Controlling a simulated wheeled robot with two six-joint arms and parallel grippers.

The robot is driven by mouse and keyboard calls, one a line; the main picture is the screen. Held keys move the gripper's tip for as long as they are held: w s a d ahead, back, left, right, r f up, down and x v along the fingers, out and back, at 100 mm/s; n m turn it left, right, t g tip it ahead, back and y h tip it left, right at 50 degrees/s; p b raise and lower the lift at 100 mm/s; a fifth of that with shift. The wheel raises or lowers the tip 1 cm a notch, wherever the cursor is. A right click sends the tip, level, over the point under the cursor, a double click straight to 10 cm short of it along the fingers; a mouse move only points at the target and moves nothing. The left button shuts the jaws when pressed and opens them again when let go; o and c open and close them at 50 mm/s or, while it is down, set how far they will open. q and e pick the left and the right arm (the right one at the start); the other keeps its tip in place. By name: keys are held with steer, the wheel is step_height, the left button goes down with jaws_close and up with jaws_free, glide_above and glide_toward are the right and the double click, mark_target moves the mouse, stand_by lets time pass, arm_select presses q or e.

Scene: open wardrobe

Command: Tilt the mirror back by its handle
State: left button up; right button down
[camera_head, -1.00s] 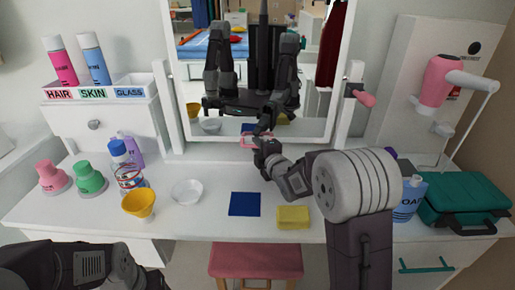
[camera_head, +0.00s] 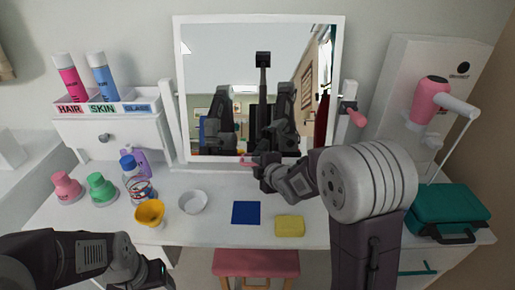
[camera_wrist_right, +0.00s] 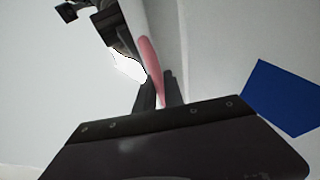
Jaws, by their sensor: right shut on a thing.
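The mirror (camera_head: 185,100) has a white frame and stands upright between two posts at the back of the white dressing table. Its pink handle (camera_head: 247,160) is at the bottom edge of the frame. In the right wrist view the handle (camera_wrist_right: 152,68) is a pink bar running between the two dark fingers. My right gripper (camera_head: 256,164) is shut on this handle, and the wrist view also shows the gripper (camera_wrist_right: 158,95). My left arm comes in at the lower left; its gripper is out of view below the picture.
A yellow bowl (camera_head: 149,213), white dish (camera_head: 193,202), blue cloth (camera_head: 246,212) and yellow sponge (camera_head: 289,226) lie on the table. Bottles and pink and green cones stand left. A pink knob (camera_head: 353,116) is on the right post. A teal case (camera_head: 447,210) lies right.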

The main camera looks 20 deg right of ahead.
arm_select(q)
steer(key=shift+r, duration=0.65)
arm_select(e)
steer(key=shift+s+a+r, duration=0.1)
steer(key=shift+s+r, duration=0.15)
steer(key=shift+s, duration=0.1)
steer(key=c, duration=1.7)
jaws_free()
steer(key=shift+s, duration=0.1)
arm_select(q)
step_height(320, 180, up, 2)
steer(key=shift+p, duration=1.15)
arm_select(e)
steer(key=v, duration=0.9)
steer(key=shift+r, duration=0.15)
